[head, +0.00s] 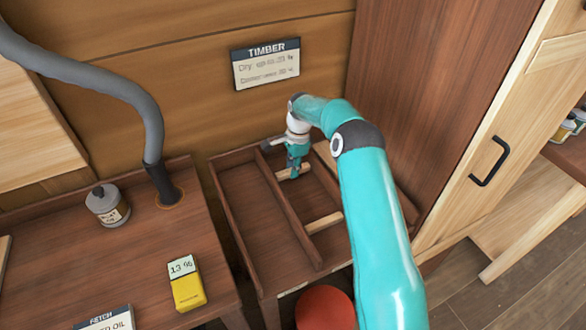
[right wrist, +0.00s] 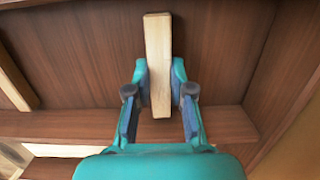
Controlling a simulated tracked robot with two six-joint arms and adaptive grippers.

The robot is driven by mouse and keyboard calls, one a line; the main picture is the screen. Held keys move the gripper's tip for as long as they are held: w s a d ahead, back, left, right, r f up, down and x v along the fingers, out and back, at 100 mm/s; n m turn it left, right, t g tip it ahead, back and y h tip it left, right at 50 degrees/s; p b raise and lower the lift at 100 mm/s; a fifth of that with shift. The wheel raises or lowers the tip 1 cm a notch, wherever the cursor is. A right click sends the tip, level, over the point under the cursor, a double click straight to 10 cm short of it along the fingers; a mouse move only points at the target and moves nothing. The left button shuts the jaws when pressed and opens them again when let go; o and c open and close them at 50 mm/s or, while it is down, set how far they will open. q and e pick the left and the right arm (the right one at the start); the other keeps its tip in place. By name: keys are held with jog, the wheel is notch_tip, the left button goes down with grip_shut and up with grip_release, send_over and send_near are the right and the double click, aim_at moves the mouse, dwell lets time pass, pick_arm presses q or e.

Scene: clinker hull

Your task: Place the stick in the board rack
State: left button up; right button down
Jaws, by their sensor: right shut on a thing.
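My right gripper (head: 293,168) is shut on a short pale wooden stick (head: 303,170). In the right wrist view the stick (right wrist: 158,50) is pinched between the two fingers and its far end sticks out beyond them. The board rack (head: 244,208) is a reddish-brown, open tray with dividers, below the timber sign. The gripper is over its back part, right of the long divider. I cannot tell whether the stick touches the rack floor. My left gripper is not in view.
Other pale pieces lie in the rack, one near the front (head: 324,222) and one at the right back (head: 326,156). The left compartment is empty. A tall brown cabinet side (head: 415,110) stands close on the right. A yellow meter (head: 187,288) and a grey can (head: 107,205) stand on the left bench.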

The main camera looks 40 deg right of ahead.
jog(key=shift+f, duration=0.6)
jog(key=c, duration=1)
grip_release()
jog(key=shift+f, duration=0.1)
jog(key=shift+r, duration=0.5)
jog(key=r, duration=0.3)
jog(key=d+r+b, duration=0.1)
jog(key=r, duration=0.7)
jog(key=shift+s+d+r, duration=0.1)
jog(key=shift+s+d, duration=0.05)
jog(key=shift+s, duration=0.1)
